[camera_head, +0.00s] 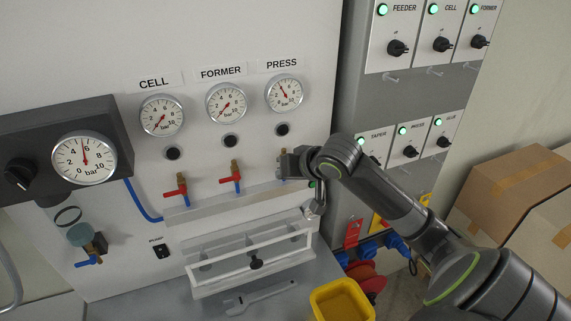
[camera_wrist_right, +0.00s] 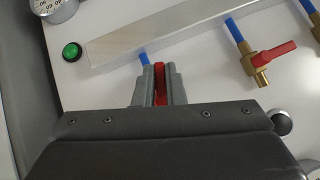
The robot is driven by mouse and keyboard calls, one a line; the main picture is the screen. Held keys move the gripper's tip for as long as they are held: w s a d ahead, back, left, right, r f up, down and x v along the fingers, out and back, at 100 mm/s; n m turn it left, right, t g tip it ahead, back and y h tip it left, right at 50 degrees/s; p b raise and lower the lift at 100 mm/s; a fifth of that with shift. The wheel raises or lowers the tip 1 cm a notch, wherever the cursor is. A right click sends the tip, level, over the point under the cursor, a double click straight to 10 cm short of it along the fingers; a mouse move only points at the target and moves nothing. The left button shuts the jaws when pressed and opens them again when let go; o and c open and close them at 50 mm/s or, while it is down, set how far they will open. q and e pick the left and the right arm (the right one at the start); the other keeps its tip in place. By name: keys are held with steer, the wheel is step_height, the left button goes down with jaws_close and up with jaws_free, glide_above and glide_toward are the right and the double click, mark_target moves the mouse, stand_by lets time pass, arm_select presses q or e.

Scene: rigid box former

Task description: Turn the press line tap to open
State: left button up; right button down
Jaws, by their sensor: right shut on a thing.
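The PRESS tap is mostly hidden by my right gripper (camera_head: 283,165) in the head view, below the PRESS gauge (camera_head: 284,94). In the right wrist view my right gripper (camera_wrist_right: 158,84) is shut on the tap's red handle (camera_wrist_right: 160,74), which shows as a narrow strip between the fingers. A blue hose (camera_wrist_right: 143,57) shows just beyond the fingers. The PRESS needle points up and slightly left; the CELL gauge (camera_head: 162,116) and FORMER gauge (camera_head: 227,103) needles point down-left. My left gripper is not in view.
The FORMER tap (camera_head: 236,179) and CELL tap (camera_head: 176,190) stand to the left. A metal ledge (camera_head: 220,204) runs below the taps. A green button (camera_wrist_right: 71,51) is close by on the panel. A yellow bin (camera_head: 342,301) and a wrench (camera_head: 262,298) are below.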

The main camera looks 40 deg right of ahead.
steer(key=shift+d+n+g+h+p, duration=0.2)
steer(key=shift+n+h+p, duration=0.25)
steer(key=shift+h, duration=0.25)
steer(key=shift+d+n+g+h+p, duration=0.1)
steer(key=shift+n+g+h+p, duration=0.1)
steer(key=shift+n+h+p, duration=0.35)
steer(key=shift+s+f+h, duration=0.1)
steer(key=shift+h, duration=0.25)
steer(key=c, duration=1.5)
jaws_free()
